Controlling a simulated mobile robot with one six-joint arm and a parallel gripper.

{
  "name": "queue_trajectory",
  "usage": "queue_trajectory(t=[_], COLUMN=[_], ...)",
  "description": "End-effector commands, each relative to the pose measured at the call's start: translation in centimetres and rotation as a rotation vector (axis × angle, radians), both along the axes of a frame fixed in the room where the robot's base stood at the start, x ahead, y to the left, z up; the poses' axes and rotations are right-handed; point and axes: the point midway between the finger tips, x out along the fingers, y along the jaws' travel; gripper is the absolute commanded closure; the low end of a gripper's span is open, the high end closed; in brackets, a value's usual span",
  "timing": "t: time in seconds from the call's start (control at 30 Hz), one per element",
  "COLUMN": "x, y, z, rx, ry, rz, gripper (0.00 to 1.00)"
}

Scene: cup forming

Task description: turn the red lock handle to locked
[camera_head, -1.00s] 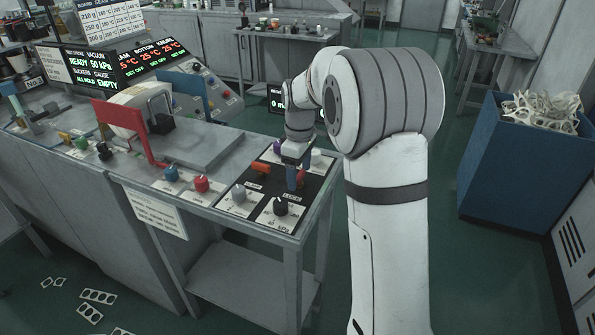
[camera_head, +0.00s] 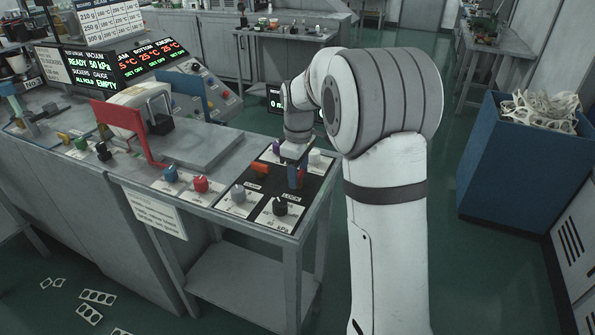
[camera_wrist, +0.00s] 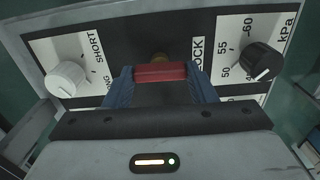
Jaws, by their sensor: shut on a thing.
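The red lock handle (camera_wrist: 160,73) shows in the wrist view as a short bar. It lies crosswise between the two blue fingers of my gripper (camera_wrist: 161,82), which are shut on its ends. A brass-coloured piece shows just behind it. The label beside it is partly covered and reads "OCK". In the head view my gripper (camera_head: 295,184) points down onto the dark control panel (camera_head: 262,204), and a bit of the red handle (camera_head: 300,177) shows at the blue fingers. I cannot read the handle's locked or unlocked mark.
A grey knob (camera_head: 239,193) and a black kPa knob (camera_head: 280,206) stand on the panel close to my gripper. A red knob (camera_head: 201,184) and a blue knob (camera_head: 171,174) are farther left.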

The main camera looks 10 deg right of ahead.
Motion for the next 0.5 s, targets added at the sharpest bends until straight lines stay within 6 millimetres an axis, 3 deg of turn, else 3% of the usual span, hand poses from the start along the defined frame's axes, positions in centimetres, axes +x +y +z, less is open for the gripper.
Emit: queue_trajectory(t=[0.27,0.5], x=[0.13,0.16], y=[-0.09,-0.11], z=[0.16,0.2], rx=[0.0,0.0], ry=[-0.005,-0.006], rz=[-0.099,-0.291], gripper=[0.72,0.72])
